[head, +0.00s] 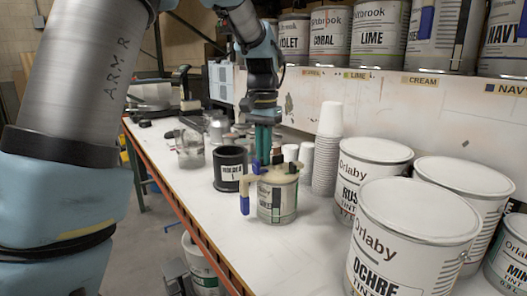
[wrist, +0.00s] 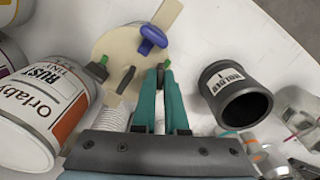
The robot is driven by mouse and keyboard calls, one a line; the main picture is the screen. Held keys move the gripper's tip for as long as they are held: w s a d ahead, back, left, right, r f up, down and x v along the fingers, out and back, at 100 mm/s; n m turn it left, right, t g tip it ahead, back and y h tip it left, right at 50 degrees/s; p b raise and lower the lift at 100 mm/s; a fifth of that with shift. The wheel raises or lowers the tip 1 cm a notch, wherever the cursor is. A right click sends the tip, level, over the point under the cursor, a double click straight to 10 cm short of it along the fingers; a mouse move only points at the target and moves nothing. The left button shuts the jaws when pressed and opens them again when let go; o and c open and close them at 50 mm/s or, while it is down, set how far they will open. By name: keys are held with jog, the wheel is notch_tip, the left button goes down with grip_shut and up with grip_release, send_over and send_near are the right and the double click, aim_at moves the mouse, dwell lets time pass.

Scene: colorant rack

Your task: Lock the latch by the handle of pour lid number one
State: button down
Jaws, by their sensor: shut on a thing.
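The pour lid (head: 272,177) is beige and sits on a small labelled can (head: 277,203), with a blue handle (head: 244,192) on its left side. In the wrist view the lid (wrist: 115,45) shows from above, with the blue handle part (wrist: 153,37) near its edge. A small green latch tip (wrist: 167,63) shows at my fingertips, by the handle. Another green tip (wrist: 103,60) and a dark lever (wrist: 126,76) are apart from my fingers. My gripper (head: 263,158), with teal fingers, points down at the lid and is shut on the latch. The fingers partly hide the latch.
A black holder (head: 230,166) stands just left of the can. A white cup stack (head: 327,150) and large paint cans (head: 408,235) stand to the right. A clear container (head: 190,150) is behind left. The bench front (head: 200,222) is clear. More cans line the back shelf.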

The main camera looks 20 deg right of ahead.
jog(key=shift+m+p, duration=0.35)
jog(key=shift+m, duration=1.45)
jog(key=c, duration=0.9)
grip_release()
jog(key=shift+c, duration=0.2)
notch_tip(320, 180, up, 11)
jog(key=b, duration=0.1)
jog(key=shift+f, duration=0.15)
